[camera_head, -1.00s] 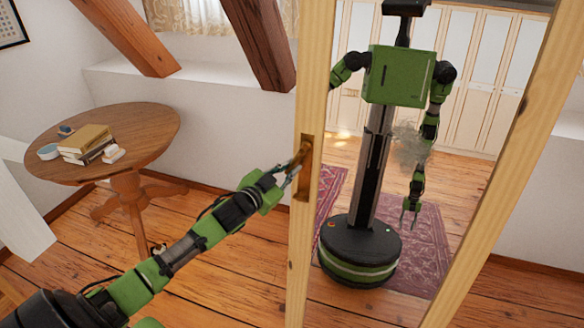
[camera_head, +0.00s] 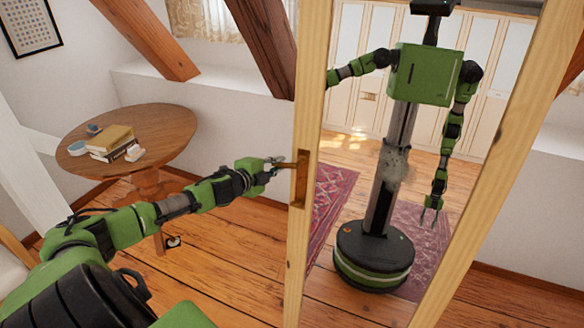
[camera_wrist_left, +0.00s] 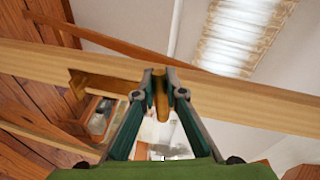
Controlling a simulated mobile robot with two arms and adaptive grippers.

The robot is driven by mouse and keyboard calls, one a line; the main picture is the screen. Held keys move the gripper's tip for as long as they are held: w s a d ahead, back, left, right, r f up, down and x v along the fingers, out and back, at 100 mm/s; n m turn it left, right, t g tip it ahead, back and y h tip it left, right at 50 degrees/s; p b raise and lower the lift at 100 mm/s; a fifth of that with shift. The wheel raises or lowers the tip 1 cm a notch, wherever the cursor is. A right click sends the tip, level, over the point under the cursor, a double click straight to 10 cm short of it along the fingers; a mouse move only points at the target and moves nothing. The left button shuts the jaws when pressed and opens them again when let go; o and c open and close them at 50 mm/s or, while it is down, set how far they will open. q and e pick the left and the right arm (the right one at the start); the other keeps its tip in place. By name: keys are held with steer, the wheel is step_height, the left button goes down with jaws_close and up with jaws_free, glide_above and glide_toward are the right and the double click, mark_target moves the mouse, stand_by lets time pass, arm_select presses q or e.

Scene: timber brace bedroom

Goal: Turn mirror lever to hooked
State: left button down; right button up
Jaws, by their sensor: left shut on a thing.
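The mirror (camera_head: 345,150) is a tall standing glass in a pale wooden frame (camera_head: 312,80). A brass plate (camera_head: 301,180) sits on its left post, and the brass lever (camera_head: 286,165) sticks out from it to the left. My left gripper (camera_head: 276,163) is shut on the outer end of the lever. In the left wrist view, the lever end (camera_wrist_left: 161,105) stands between the two fingertips of the left gripper (camera_wrist_left: 163,85), with the post behind. My right gripper shows only as a reflection in the glass.
A round wooden table (camera_head: 160,125) with several books (camera_head: 112,140) and a small bowl (camera_head: 77,148) stands at the left. Slanted timber braces (camera_head: 262,45) rise behind.

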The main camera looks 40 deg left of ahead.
arm_select(q)
steer(key=shift+r+m+p, duration=0.35)
steer(key=shift+r+m, duration=0.1)
steer(key=shift+m, duration=0.05)
steer(key=shift+r+m+p, duration=0.15)
steer(key=shift+m+p, duration=0.15)
steer(key=shift+m, duration=0.1)
steer(key=shift+w, duration=0.1)
arm_select(e)
steer(key=shift+s+a+r, duration=0.1)
steer(key=shift+a+r, duration=0.1)
steer(key=shift+r, duration=0.25)
steer(key=shift+s+a+r, duration=0.1)
steer(key=shift+a+r, duration=0.1)
steer(key=shift+r, duration=0.25)
steer(key=shift+d, duration=0.25)
arm_select(q)
steer(key=c, duration=2)
jaws_free()
steer(key=shift+c, duration=0.2)
arm_select(e)
steer(key=shift+d, duration=0.2)
steer(key=shift+w+d, duration=0.1)
